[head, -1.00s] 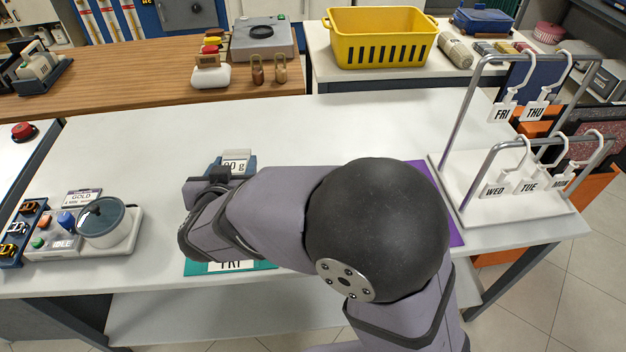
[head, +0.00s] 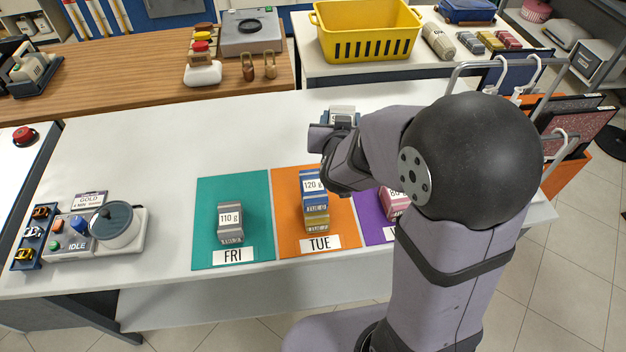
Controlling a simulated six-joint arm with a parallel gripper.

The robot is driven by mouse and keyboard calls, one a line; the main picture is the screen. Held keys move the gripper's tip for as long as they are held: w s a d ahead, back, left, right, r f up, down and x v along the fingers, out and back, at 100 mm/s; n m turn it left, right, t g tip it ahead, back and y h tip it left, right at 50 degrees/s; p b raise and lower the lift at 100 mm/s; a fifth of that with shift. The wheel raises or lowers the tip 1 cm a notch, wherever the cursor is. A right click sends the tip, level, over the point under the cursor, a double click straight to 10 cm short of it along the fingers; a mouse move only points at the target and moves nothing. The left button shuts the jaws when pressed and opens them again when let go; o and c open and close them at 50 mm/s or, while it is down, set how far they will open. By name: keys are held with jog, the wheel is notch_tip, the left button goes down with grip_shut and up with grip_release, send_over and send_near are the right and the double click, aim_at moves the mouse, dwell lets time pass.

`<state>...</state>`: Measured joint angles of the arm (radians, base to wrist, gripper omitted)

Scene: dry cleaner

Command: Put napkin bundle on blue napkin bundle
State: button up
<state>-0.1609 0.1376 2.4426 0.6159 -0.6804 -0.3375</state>
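My gripper (head: 341,121) is above the white table behind the orange mat, seen largely from behind. It appears shut on a small napkin bundle (head: 342,110) with a pale top; arm and fingers hide most of it. A blue napkin bundle (head: 314,200) with a white "120 g" label is on the orange TUE mat (head: 287,228), in front of and left of my gripper. A yellowish bundle (head: 317,221) touches it at the front; I cannot tell exactly how they are stacked. The held bundle is apart from both.
A grey "110 g" bundle (head: 230,222) is on the teal FRI mat (head: 210,205). A pink bundle (head: 394,203) is on the purple mat (head: 374,232), partly behind my arm. A metal tag rack stands right. The table's left middle is clear.

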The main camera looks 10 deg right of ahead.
jog(key=s+a+f+n+y, duration=0.1)
jog(key=a+f+n+y, duration=0.2)
jog(key=a, duration=0.4)
jog(key=shift+s+a+t, duration=0.2)
jog(key=shift+a+t, duration=0.05)
jog(key=shift+t, duration=0.05)
jog(key=shift+d, duration=0.1)
send_over(311, 174)
jog(key=shift+f, duration=3.15)
jog(key=shift+f, duration=0.1)
jog(key=shift+f, duration=1.75)
